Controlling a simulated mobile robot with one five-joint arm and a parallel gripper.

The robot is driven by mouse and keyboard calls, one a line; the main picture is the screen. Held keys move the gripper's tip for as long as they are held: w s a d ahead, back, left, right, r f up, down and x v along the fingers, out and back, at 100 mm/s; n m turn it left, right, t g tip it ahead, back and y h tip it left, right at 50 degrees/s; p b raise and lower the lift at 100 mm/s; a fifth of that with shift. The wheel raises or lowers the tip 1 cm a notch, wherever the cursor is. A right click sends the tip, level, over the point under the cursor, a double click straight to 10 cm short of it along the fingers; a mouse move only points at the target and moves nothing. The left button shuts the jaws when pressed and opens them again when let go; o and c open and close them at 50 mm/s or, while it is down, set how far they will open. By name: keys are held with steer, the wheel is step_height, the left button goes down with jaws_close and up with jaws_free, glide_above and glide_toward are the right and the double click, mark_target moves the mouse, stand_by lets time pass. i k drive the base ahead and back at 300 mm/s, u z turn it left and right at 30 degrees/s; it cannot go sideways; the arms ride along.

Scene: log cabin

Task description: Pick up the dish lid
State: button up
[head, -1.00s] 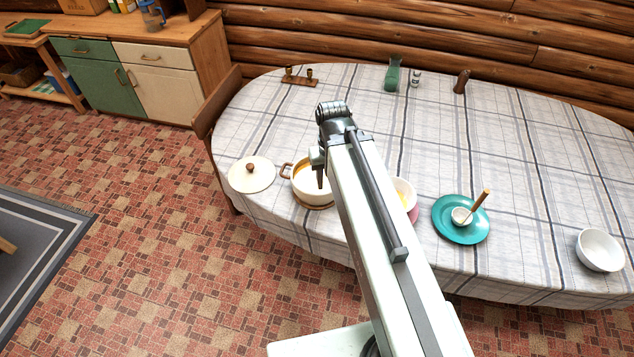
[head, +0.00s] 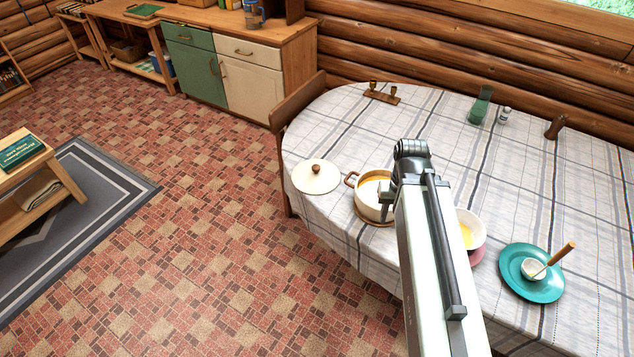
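The dish lid (head: 311,182) is a round cream disc with a brown knob. It lies on the tablecloth near the left end of the table, just left of a cream pot (head: 366,206) with a wooden-coloured handle. My gripper (head: 385,206) points down in front of the pot's right side, to the right of the lid and apart from it. My arm hides part of it, and its finger opening cannot be made out.
The oval table (head: 345,120) has a checked cloth. A bowl with yellow contents (head: 467,234) and a teal plate (head: 516,284) stand right of my arm. A wooden chair (head: 290,105) is at the table's left end. The floor to the left is clear up to a grey rug (head: 110,210).

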mark_target(312, 176)
steer(key=k, duration=0.5)
steer(key=u, duration=0.65)
steer(key=i, duration=1)
steer(key=u, duration=0.95)
steer(key=i, duration=1.05)
steer(key=z, duration=0.05)
